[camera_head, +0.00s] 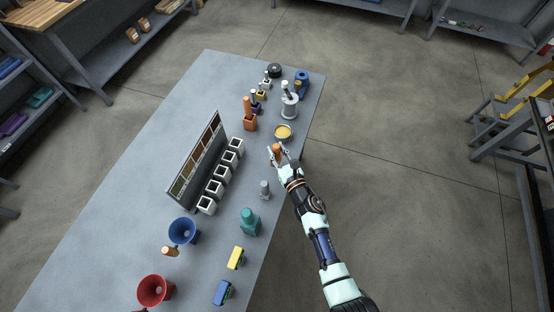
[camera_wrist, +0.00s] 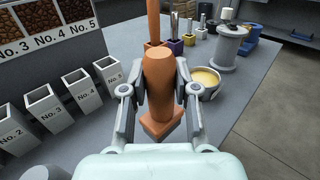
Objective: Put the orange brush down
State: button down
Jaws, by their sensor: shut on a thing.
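My gripper (camera_head: 277,152) is shut on the orange brush (camera_wrist: 160,80), with one finger on each side of it. The brush has a thick rounded top and a wider, block-like lower end (camera_wrist: 160,128). In the head view, its orange top (camera_head: 276,148) shows between my fingers near the table's right edge. I cannot tell whether its lower end touches the table. An orange holder (camera_head: 249,123) with an orange handle (camera_head: 246,103) upright in it stands beyond my gripper.
A bowl of yellow contents (camera_head: 283,131) stands close beyond my gripper. A row of white cups (camera_head: 222,171) and a sample panel (camera_head: 195,160) stand to the left. A grey piece (camera_head: 265,189) and a teal container (camera_head: 250,222) stand nearer. Bare grey table (camera_head: 130,190) lies farther left.

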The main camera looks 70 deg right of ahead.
aim_at(278, 159)
notch_tip(278, 159, down, 4)
jog(key=shift+r+b, duration=0.1)
jog(key=shift+b, duration=0.8)
jog(key=shift+f, duration=0.2)
jog(key=c, duration=0.9)
grip_release()
jog(key=shift+r, duration=0.1)
jog(key=shift+s+a+r, duration=0.1)
jog(key=shift+s+r, duration=0.05)
jog(key=p+v, duration=0.1)
jog(key=v, duration=1)
jog(key=shift+s+a, duration=0.2)
jog(key=shift+a, duration=0.1)
